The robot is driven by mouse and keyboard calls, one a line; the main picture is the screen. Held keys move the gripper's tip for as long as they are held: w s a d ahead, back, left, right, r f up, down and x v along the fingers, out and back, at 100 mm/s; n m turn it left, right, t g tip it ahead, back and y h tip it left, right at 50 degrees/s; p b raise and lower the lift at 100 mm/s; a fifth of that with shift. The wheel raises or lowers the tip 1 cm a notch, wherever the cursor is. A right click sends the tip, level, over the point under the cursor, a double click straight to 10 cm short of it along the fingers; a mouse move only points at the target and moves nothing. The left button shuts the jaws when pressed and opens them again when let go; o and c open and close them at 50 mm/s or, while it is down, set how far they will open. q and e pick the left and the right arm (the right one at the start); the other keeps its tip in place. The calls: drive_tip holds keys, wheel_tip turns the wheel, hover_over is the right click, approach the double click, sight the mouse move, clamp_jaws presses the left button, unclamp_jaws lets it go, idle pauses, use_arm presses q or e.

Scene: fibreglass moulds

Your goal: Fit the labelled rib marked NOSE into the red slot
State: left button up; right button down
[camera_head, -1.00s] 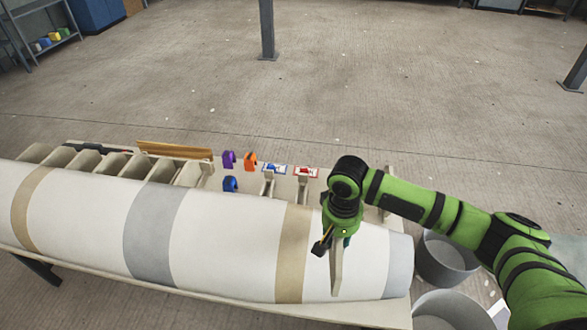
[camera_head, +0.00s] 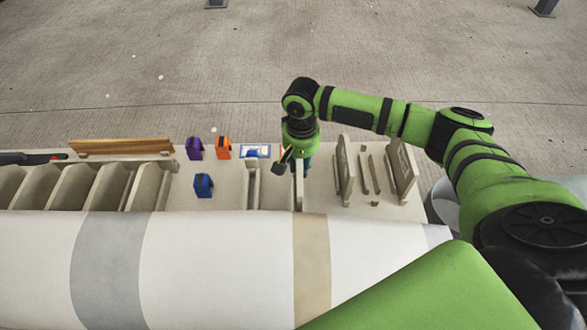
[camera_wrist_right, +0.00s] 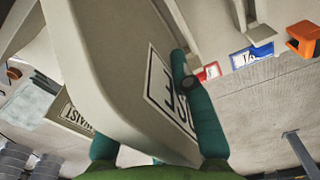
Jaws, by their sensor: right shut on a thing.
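My right gripper (camera_head: 294,165) is shut on the pale NOSE rib (camera_head: 299,188), held edge-on above the bench behind the white mould. In the right wrist view the rib (camera_wrist_right: 110,70) fills much of the picture, its black-framed label partly covered by a teal finger of the gripper (camera_wrist_right: 155,140). The red slot's card (camera_wrist_right: 208,73) shows beyond the rib in the right wrist view; in the head view my gripper hides it. I cannot tell whether the rib touches the slot. My left gripper is out of view.
The blue card (camera_head: 256,151) and its slot are just left of the gripper. Orange (camera_head: 223,147), purple (camera_head: 194,147) and blue (camera_head: 204,185) clamps stand farther left. Other upright ribs (camera_head: 403,168) stand to the right. The white mould (camera_head: 220,260) lies in front.

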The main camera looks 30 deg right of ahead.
drive_tip(key=shift+w+f+b, duration=0.1)
drive_tip(key=shift+f+b, duration=0.2)
drive_tip(key=shift+f, duration=0.5)
drive_tip(key=shift+w+f, duration=0.15)
drive_tip(key=shift+f, duration=0.05)
drive_tip(key=shift+w, duration=0.1)
drive_tip(key=shift+r, duration=0.15)
drive_tip(key=shift+r+p, duration=0.1)
drive_tip(key=shift+p, duration=0.65)
drive_tip(key=shift+f, duration=0.75)
wheel_tip(320, 180, down, 2)
drive_tip(key=shift+f+b, duration=0.25)
drive_tip(key=shift+b, duration=0.4)
drive_tip(key=shift+f, duration=0.35)
drive_tip(key=shift+f+b, duration=0.3)
drive_tip(key=shift+f, duration=0.4)
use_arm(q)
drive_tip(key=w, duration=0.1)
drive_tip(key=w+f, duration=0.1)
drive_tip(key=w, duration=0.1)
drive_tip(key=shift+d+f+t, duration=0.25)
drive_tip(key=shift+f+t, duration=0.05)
